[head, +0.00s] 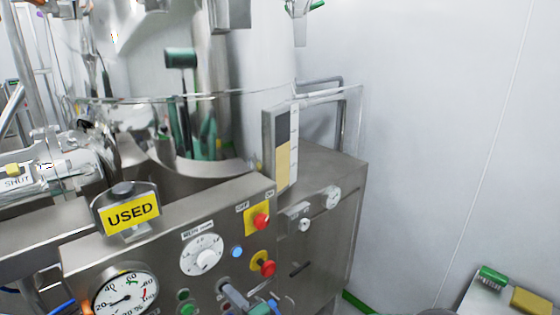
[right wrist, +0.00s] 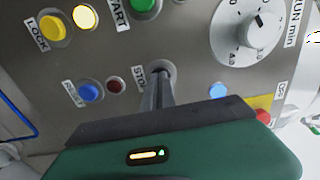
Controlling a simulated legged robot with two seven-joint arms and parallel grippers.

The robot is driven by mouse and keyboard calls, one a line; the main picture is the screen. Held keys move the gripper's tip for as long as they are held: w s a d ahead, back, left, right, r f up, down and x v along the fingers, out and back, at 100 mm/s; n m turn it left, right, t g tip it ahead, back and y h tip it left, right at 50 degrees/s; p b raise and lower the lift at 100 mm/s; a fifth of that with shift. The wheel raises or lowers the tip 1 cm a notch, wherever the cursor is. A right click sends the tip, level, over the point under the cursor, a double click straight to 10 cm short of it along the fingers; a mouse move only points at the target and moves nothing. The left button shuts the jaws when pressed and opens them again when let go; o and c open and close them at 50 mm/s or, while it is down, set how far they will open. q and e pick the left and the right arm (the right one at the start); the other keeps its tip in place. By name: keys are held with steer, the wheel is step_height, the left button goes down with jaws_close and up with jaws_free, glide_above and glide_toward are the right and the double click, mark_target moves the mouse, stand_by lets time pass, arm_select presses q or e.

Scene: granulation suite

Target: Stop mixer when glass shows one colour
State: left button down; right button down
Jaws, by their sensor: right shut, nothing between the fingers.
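The sight glass (head: 284,146) on the mixer shows two blocks of colour, dark grey above and tan-yellow below, beside a white scale. The mixer control panel (head: 150,262) is below it. My right gripper (head: 228,290) is shut and empty, low against the panel. In the right wrist view its closed fingers (right wrist: 157,80) point at the panel right beside the STOP label (right wrist: 139,77). The fingers hide the stop button, and I cannot tell whether they touch it. The green START button (right wrist: 143,4) is above. My left gripper is not in view.
A yellow USED sign (head: 132,213) stands on top. A lamp (right wrist: 86,17) near LOCK glows yellow. White wall fills the right.

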steer(key=shift+d, duration=0.1)
steer(key=p+v, duration=0.1)
steer(key=v, duration=0.6)
stand_by(1.1)
steer(key=s+d+f+n+g+h+b, duration=0.1)
steer(key=s+d+f+n+g+h, duration=0.2)
steer(key=d, duration=0.4)
steer(key=s+d+f+n+g+h, duration=0.1)
steer(key=d+f+n+h, duration=0.1)
steer(key=d+f+h, duration=0.3)
steer(key=s+d+f+n+g+h+b, duration=0.1)
steer(key=d+f+n+h, duration=0.15)
steer(key=d, duration=0.55)
steer(key=s+d+n+g+h, duration=0.1)
steer(key=s+d+g+h, duration=0.1)
steer(key=s+d+g, duration=0.3)
steer(key=s+d, duration=0.4)
steer(key=s, duration=0.4)
steer(key=shift+s+d, duration=0.35)
